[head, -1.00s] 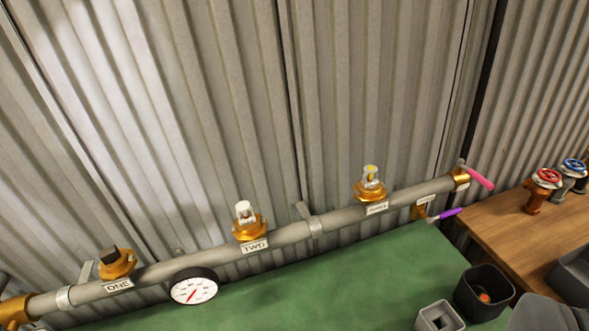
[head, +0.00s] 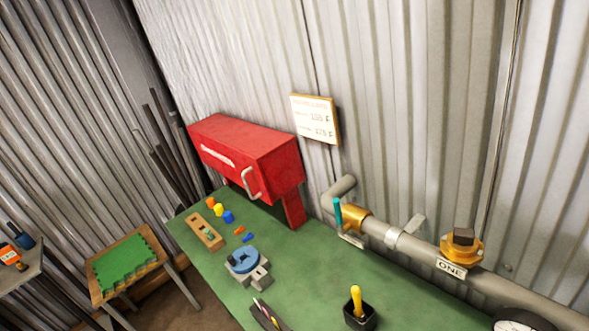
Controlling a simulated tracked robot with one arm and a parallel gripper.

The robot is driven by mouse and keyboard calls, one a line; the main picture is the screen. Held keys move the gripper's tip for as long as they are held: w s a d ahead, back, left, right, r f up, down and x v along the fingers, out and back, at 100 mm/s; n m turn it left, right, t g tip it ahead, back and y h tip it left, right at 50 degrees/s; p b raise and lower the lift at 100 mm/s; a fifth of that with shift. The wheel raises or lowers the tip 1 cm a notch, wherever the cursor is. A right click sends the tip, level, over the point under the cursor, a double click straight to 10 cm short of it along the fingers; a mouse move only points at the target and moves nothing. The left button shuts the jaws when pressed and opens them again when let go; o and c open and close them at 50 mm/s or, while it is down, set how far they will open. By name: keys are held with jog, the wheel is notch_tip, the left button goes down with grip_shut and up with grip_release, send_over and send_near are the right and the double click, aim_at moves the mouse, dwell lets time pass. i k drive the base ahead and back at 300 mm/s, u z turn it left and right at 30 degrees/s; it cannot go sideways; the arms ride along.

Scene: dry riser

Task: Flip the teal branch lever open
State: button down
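The teal branch lever (head: 338,212) is at the left end of the grey pipe, beside a brass fitting (head: 354,218) just below the pipe's elbow. It points up along the fitting. A small white label sits under it. My gripper is not in the head view, so its distance from the lever does not show.
A red cabinet (head: 245,153) with a handle stands at the back of the green bench (head: 300,273), left of the lever. A blue round fixture (head: 243,260), a wooden block (head: 205,232) and a black cup with a yellow-handled tool (head: 357,305) stand on the bench. Outlet ONE (head: 462,246) is right.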

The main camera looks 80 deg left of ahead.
aim_at(336, 202)
jog(key=u, duration=1)
jog(key=k, duration=0.8)
jog(key=u, duration=0.5)
jog(key=i, duration=0.5)
jog(key=z, duration=0.1)
